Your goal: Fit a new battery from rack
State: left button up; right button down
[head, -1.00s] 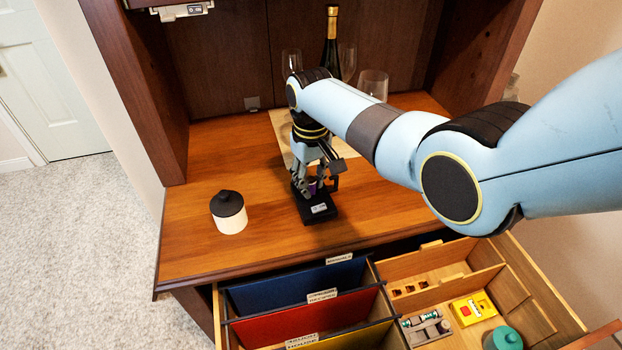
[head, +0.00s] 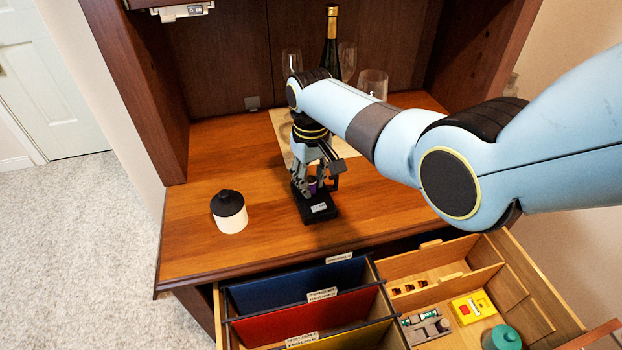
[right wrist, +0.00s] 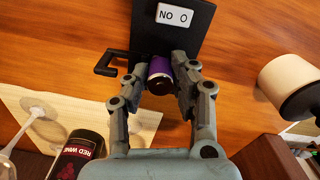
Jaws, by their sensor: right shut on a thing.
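My right gripper (head: 316,183) points down over a black stand (head: 319,211) on the wooden counter. In the right wrist view its fingers (right wrist: 167,82) are shut on a purple cylinder (right wrist: 159,68) at the stand, which has a white label and a side handle (right wrist: 108,64). I cannot tell whether the cylinder is a battery or touches the stand. In the open drawer below lie a small wooden rack with holes (head: 409,287), a grey holder with cylindrical cells (head: 426,326) and a yellow device (head: 472,307). My left gripper is not in view.
A white jar with a black lid (head: 229,212) stands left of the stand. A wine bottle (head: 331,47) and glasses (head: 373,84) stand behind my arm. Coloured file dividers (head: 301,317) fill the drawer's left; a teal-lidded jar (head: 502,338) is at its right.

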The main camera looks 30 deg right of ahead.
jog(key=shift+p, duration=0.45)
dwell(1.2)
jog(key=c, duration=1)
grip_release()
jog(key=shift+o, duration=0.3)
jog(key=shift+o, duration=1.3)
jog(key=shift+r, duration=0.1)
jog(key=shift+r+p, duration=2.5)
jog(key=shift+p, duration=0.15)
